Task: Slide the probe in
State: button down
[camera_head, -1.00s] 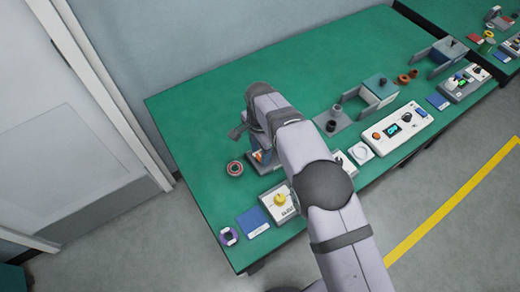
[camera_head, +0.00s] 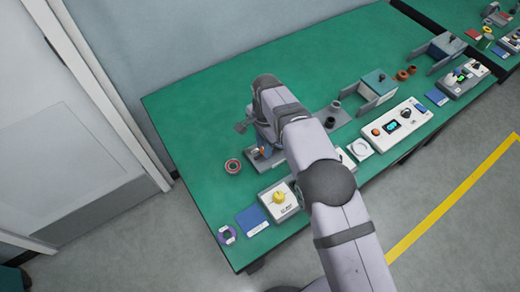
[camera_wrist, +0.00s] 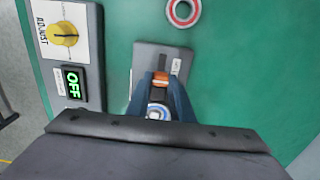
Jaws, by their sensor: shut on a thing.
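My gripper (camera_wrist: 160,88) points down at a grey plate (camera_wrist: 145,55) with a dark slot and a small white label. Its two blue-grey fingers are shut on a small part with an orange band (camera_wrist: 159,82), which I take to be the probe. A round white-and-blue end (camera_wrist: 158,113) shows between the fingers, nearer the wrist. The probe's lower end is hidden, so I cannot tell whether it touches the plate. In the head view the plate (camera_head: 252,168) shows left of my arm, and the fingers are mostly hidden.
A red ring (camera_head: 233,166) lies beside the plate. A white control panel (camera_head: 396,126) is further right. The green table's back left is clear.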

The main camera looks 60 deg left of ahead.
jog(key=c, duration=1.6)
grip_release()
jog(key=shift+w, duration=0.25)
jog(key=shift+o, duration=0.2)
jog(key=shift+r+b, duration=1)
jog(key=shift+r, duration=2.7)
